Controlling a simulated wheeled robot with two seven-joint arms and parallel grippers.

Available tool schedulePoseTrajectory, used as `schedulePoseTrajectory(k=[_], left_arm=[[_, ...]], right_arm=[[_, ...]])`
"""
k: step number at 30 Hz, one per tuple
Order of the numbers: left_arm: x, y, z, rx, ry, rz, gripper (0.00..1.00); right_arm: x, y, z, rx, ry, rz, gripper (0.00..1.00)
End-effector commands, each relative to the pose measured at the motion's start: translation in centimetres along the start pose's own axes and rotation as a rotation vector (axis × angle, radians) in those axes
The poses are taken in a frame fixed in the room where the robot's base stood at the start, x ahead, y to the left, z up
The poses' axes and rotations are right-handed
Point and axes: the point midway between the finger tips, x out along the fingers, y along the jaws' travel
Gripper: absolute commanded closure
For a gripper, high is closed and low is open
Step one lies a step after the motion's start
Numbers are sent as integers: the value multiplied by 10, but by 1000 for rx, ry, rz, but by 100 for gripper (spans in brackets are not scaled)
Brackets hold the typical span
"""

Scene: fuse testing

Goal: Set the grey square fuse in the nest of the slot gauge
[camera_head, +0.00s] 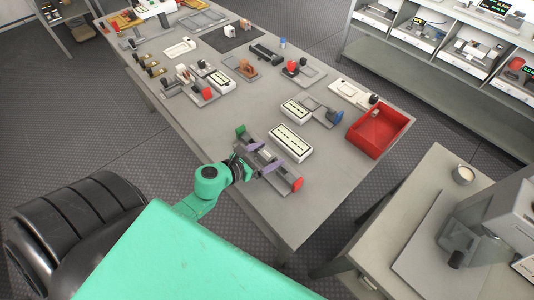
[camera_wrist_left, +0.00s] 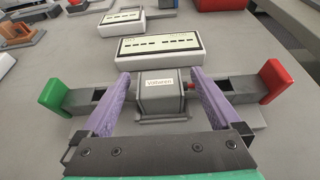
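The slot gauge (camera_wrist_left: 90,97) is a long grey bar with a green end plate (camera_wrist_left: 54,91) on the left and a red one (camera_wrist_left: 275,80) on the right. It also lies near the front of the table in the head view (camera_head: 287,175). A grey square block (camera_wrist_left: 163,95) with a printed label sits at its middle; it looks like the grey square fuse, but how deep it sits in the nest is unclear. My left gripper (camera_wrist_left: 161,74) has its purple fingers on either side of the block, with a small gap on each side. My right gripper is out of view.
White boxes with dark markings (camera_head: 291,142) stand just behind the gauge. A red bin (camera_head: 371,148) at the table's right holds a small pale thing. Other fixtures crowd the far table. The near table corner is bare. A side table with a machine (camera_head: 490,235) stands right.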

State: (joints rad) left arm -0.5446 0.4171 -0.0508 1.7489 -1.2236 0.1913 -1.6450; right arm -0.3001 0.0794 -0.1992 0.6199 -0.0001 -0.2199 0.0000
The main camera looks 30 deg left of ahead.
Motion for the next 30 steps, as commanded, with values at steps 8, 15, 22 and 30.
schedulePoseTrajectory(k=[8, 15, 22, 30], left_arm=[[-1, 0, -1, 0, 2, 0, 3], [-24, 0, -4, -1, 4, 0, 3], [-70, -1, -6, -5, 4, 1, 3], [-133, 1, 1, -5, -1, 5, 3]], right_arm=[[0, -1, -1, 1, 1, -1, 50], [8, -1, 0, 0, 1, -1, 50], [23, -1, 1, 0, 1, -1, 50], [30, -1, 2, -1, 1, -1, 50]])
